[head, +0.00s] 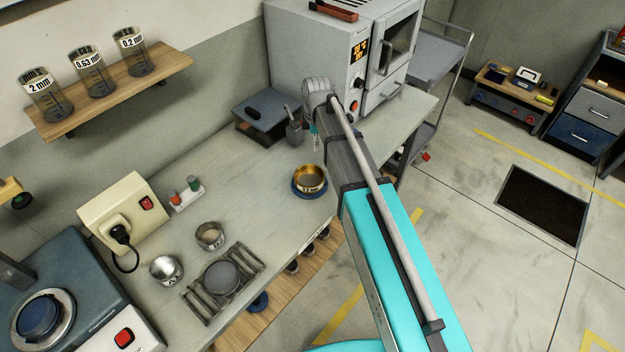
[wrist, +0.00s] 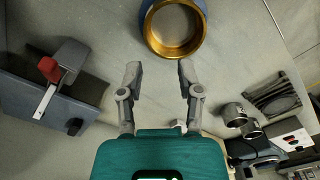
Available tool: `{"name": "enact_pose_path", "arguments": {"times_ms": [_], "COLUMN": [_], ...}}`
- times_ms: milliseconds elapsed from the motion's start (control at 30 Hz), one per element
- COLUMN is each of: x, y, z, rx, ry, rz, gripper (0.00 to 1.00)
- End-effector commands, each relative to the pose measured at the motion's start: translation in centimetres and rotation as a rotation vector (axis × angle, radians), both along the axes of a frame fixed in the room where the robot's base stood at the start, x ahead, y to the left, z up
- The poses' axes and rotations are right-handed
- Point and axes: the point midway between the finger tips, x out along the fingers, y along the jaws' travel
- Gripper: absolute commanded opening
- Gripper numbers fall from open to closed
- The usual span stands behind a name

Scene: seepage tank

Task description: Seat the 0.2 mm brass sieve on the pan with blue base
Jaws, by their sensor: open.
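A brass sieve (head: 310,176) sits on a pan with a blue base (head: 297,191) near the bench's right edge. Its label is too small to read. In the wrist view the brass ring (wrist: 152,30) shows at the top, with the blue base (wrist: 144,10) beneath it. The sieve looks level; whether it is fully down on the pan I cannot tell. My gripper (wrist: 160,73) is open and empty, its two fingers spread just short of the brass ring, apart from it. In the head view my arm largely hides the gripper.
Two metal sieves (head: 210,236) (head: 166,270) stand by a slatted rack (head: 222,277) at the bench front. A grey scale-like box (head: 265,110) and an oven (head: 345,60) stand at the back. Labelled jars (head: 90,72) line the shelf. Bench around the pan's left is clear.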

Motion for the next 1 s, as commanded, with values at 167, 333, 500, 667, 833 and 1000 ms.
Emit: {"name": "enact_pose_path", "arguments": {"times_ms": [167, 333, 500, 667, 833, 1000], "x": [1.7, 2.0, 2.0, 1.9, 1.9, 1.9], "y": [2.6, 3.4, 3.4, 3.4, 3.4, 3.4], "z": [0.3, 0.4, 0.4, 0.4, -0.1, -1.1], "rx": [0.000, 0.000, 0.000, 0.000, 0.000, 0.000], "ry": [0.000, 0.000, 0.000, 0.000, 0.000, 0.000], "rz": [0.178, 0.243, 0.249, 0.247, 0.246, 0.246], "gripper": [0.46, 0.46, 0.46, 0.46, 0.46, 0.46]}}
